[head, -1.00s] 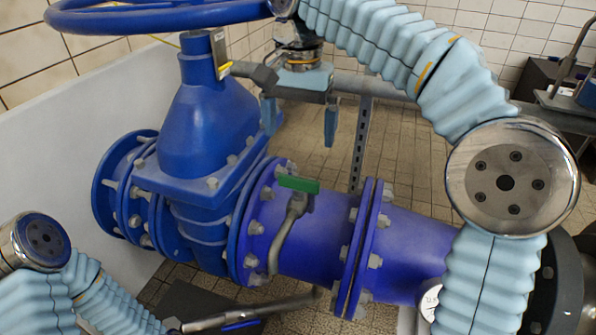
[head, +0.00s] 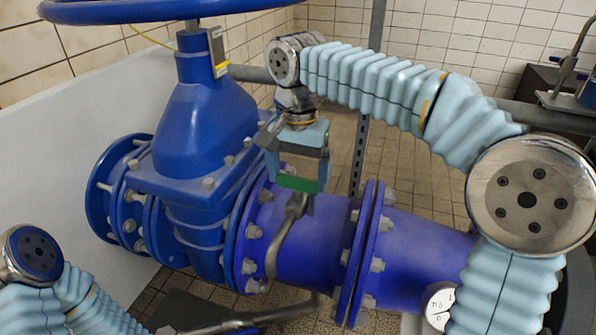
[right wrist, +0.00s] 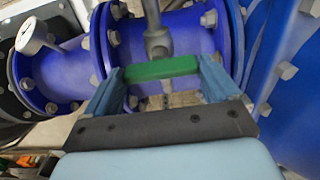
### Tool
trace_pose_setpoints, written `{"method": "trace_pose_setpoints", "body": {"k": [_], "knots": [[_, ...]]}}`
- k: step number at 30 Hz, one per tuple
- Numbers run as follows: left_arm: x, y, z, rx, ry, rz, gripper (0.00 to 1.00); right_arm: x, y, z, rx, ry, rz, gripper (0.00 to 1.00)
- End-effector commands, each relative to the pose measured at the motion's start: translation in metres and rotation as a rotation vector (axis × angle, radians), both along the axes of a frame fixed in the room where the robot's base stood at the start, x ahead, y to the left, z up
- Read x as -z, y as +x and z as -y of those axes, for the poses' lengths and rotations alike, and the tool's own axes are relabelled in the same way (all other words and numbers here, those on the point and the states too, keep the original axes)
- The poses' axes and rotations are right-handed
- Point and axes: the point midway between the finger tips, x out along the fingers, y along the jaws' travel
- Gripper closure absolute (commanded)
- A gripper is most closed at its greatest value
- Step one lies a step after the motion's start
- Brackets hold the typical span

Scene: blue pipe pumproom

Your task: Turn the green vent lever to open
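The green vent lever (head: 298,183) sits on top of a small curved grey vent pipe (head: 284,235) on the blue main pipe. In the right wrist view the lever (right wrist: 160,69) lies crosswise, with its ends close to the two fingertips. My right gripper (head: 297,180) points down over the lever and is open, one blue finger at each end of it. It also shows in the right wrist view (right wrist: 160,78). I cannot tell whether the fingers touch the lever. My left arm shows at lower left, but its gripper is not clearly visible.
A large blue valve body (head: 205,125) with a handwheel (head: 150,12) stands left of the lever. Bolted flanges (head: 365,250) stand to its right. A round white gauge (head: 437,305) is at lower right; it also shows in the right wrist view (right wrist: 33,34).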

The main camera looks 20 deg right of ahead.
Motion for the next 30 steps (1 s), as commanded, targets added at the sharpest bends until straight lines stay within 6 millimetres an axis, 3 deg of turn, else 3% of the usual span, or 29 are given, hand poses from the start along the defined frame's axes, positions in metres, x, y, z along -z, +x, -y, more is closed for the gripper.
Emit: {"method": "trace_pose_setpoints", "body": {"k": [1,5,17,30], "knots": [[0.0,0.0,0.0,0.0,0.0,0.0,0.62,0.0,0.0,0.0,0.0,0.0,0.0,0.24],[0.0,0.0,0.0,0.0,0.0,0.0,0.62,0.0,0.0,0.0,0.0,-0.001,-0.001,0.41],[-0.008,-0.001,0.002,0.004,-0.003,-0.002,0.62,-0.002,0.0,0.001,-0.093,0.006,0.003,0.41],[-0.033,-0.004,0.01,0.018,-0.014,-0.008,0.62,-0.004,0.0,0.002,-0.466,0.037,0.025,0.41]]}}
